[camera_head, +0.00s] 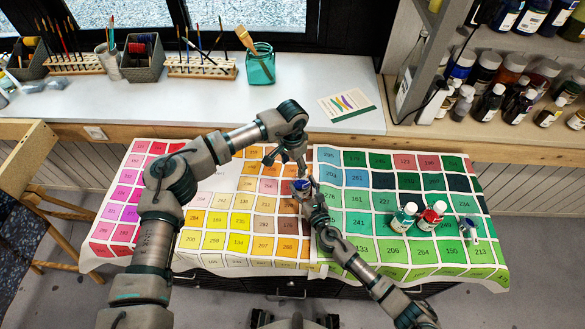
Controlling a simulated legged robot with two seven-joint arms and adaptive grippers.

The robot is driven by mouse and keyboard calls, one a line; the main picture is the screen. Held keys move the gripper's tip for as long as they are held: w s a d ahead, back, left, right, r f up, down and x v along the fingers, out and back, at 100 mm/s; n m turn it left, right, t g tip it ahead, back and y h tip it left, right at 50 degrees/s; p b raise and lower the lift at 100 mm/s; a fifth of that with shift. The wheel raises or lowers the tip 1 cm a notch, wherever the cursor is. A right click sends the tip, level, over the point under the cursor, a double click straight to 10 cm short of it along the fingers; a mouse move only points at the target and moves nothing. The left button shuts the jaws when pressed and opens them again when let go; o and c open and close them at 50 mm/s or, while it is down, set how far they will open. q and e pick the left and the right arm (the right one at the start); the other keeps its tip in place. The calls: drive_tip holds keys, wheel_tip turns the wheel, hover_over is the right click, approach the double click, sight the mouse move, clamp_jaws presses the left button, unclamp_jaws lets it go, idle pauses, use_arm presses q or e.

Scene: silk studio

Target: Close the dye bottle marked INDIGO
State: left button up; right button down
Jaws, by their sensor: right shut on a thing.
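A small dark blue bottle (302,186) is near the middle of the chart-covered table; its label is too small to read. My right gripper (305,194), reaching in from the lower right, is shut on this bottle and partly hides it. My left gripper (284,161) points down just above and left of the bottle, its fingers spread apart. I cannot tell whether the bottle has a cap on. A green bottle (404,219) and a red bottle (431,216), both with pale tops, stand to the right. A small dark and silvery item (467,229) is beside them.
Numbered colour charts (222,219) cover the table. Behind it, a white counter (215,108) holds brush racks (200,67), a teal jar (260,66) and a card (347,102). Shelves of dye bottles (489,102) stand at right. A wooden stool (38,205) is at left.

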drive_tip(key=shift+d, duration=0.2)
drive_tip(key=shift+a, duration=0.15)
use_arm(q)
wheel_tip(320, 180, up, 9)
drive_tip(key=shift+a, duration=0.3)
drive_tip(key=shift+r, duration=0.1)
use_arm(e)
drive_tip(key=shift+c, duration=0.8)
unclamp_jaws()
use_arm(q)
drive_tip(key=shift+d, duration=0.1)
use_arm(e)
drive_tip(key=v, duration=1.2)
drive_tip(key=shift+f, duration=0.1)
